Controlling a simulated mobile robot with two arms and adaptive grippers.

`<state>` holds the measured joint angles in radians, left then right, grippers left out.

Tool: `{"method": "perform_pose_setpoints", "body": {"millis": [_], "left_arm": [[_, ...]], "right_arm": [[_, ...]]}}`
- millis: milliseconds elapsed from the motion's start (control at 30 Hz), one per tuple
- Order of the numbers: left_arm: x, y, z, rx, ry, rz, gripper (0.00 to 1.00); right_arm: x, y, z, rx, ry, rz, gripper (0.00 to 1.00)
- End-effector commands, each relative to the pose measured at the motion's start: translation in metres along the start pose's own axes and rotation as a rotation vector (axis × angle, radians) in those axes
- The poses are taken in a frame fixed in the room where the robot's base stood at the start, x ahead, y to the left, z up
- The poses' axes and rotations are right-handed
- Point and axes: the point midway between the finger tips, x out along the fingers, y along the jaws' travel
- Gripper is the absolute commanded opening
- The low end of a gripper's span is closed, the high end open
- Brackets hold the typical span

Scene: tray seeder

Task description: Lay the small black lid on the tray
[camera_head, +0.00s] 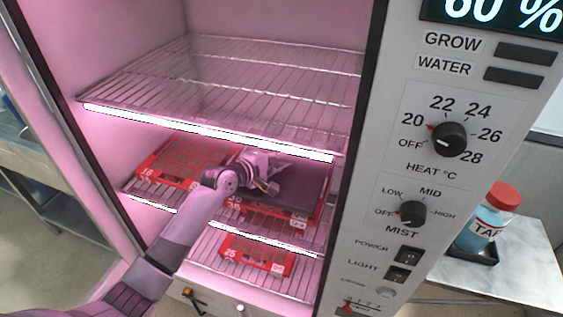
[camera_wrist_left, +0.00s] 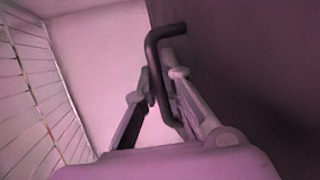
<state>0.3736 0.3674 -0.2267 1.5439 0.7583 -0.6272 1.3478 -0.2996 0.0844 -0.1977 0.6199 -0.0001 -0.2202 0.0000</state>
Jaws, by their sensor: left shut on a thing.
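The black lid (camera_head: 306,190) is a dark flat panel over the right-hand red tray (camera_head: 287,219) on the middle shelf of the pink-lit cabinet. My left gripper (camera_head: 266,180) reaches in from the left, at the lid's left part. In the left wrist view the gripper (camera_wrist_left: 170,82) is shut on the lid's bent dark handle (camera_wrist_left: 155,62). The lid's dark face (camera_wrist_left: 245,70) fills the right of that view. The lid hides most of the tray's inside. I cannot tell whether it touches the tray rim. My right gripper is out of view.
Another red tray (camera_head: 150,180) stands left on the same shelf. A smaller red tray (camera_head: 242,257) marked 25 sits below. The upper wire shelf (camera_head: 215,75) and its bright front strip (camera_head: 205,132) lie close above my arm. The control panel (camera_head: 450,110) borders the opening on the right.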

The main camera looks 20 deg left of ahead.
Motion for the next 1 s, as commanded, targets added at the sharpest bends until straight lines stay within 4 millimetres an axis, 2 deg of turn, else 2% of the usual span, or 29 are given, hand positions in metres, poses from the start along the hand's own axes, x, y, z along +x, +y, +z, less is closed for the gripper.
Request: {"method": "perform_pose_setpoints", "body": {"millis": [100,467,500,767,1000], "left_arm": [[0.0036,-0.0077,0.0019,0.001,0.001,0.001,0.0],[0.0054,-0.0119,0.0018,0.0,0.001,0.003,0.0],[0.0055,-0.0125,0.0018,-0.001,0.001,0.002,0.1],[0.0053,-0.0123,0.0019,0.0,0.001,0.001,0.27],[0.0053,-0.0128,0.0019,0.0,0.001,0.0,0.29]], "right_arm": [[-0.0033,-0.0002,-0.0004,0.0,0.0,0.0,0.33],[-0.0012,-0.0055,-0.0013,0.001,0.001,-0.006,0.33],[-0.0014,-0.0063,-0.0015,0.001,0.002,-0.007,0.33],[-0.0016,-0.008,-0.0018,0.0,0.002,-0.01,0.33],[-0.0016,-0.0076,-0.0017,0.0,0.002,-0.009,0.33]]}}
